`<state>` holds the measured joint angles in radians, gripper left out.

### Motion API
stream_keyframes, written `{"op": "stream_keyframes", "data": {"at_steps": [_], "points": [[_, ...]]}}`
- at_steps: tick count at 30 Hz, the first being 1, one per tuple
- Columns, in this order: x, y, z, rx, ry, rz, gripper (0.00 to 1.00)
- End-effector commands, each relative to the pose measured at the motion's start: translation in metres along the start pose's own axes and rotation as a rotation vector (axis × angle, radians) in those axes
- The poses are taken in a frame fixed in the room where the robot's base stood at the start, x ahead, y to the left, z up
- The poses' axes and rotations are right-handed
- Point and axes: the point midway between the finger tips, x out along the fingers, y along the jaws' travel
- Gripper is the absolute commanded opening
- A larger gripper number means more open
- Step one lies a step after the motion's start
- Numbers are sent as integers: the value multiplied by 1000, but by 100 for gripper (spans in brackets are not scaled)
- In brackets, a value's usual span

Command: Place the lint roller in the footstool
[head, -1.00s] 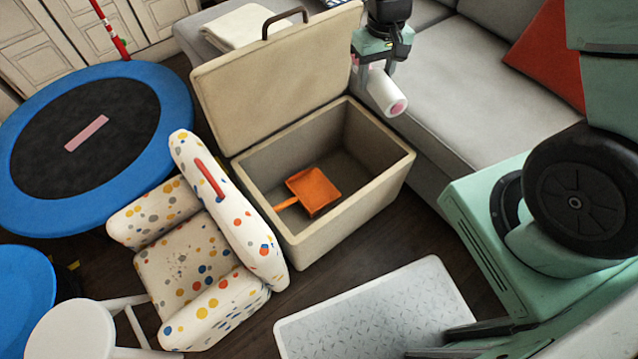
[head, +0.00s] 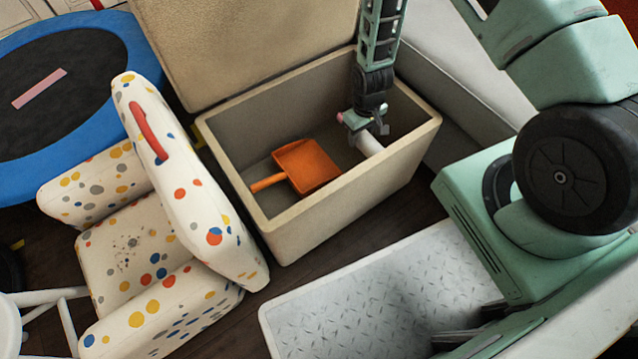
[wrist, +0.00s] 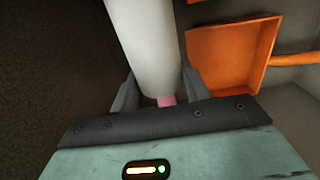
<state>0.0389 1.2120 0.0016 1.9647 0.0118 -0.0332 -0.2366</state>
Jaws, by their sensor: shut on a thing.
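The lint roller (head: 367,143) is a white cylinder with a pink part, partly hidden by my gripper in the head view. My gripper (head: 366,132) is shut on it and holds it inside the open footstool (head: 345,198), a beige box with its lid raised, towards the right end. In the wrist view the white roller (wrist: 146,45) runs up from between the two fingers (wrist: 158,92), with its pink part at the lower end. I cannot tell whether the roller touches the floor of the box.
An orange dustpan (head: 307,166) lies inside the footstool, left of the roller; it also shows in the wrist view (wrist: 232,52). A spotted child's armchair (head: 150,240) stands left of the box. A blue trampoline (head: 85,178) and a pale step (head: 380,295) are nearby.

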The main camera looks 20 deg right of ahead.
Motion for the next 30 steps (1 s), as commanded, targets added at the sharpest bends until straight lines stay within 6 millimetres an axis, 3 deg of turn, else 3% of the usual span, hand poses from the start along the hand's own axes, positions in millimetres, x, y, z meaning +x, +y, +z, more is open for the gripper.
{"op": "stream_keyframes", "data": {"at_steps": [1, 12, 17, 24, 30], "points": [[12, 0, 1, -2, 1, -1, 21], [64, -1, 2, -6, 2, -3, 21], [77, -1, 2, -6, 2, -3, 21], [115, -1, 2, -6, 1, -3, 21], [115, -1, 2, -6, 2, -3, 21]]}}
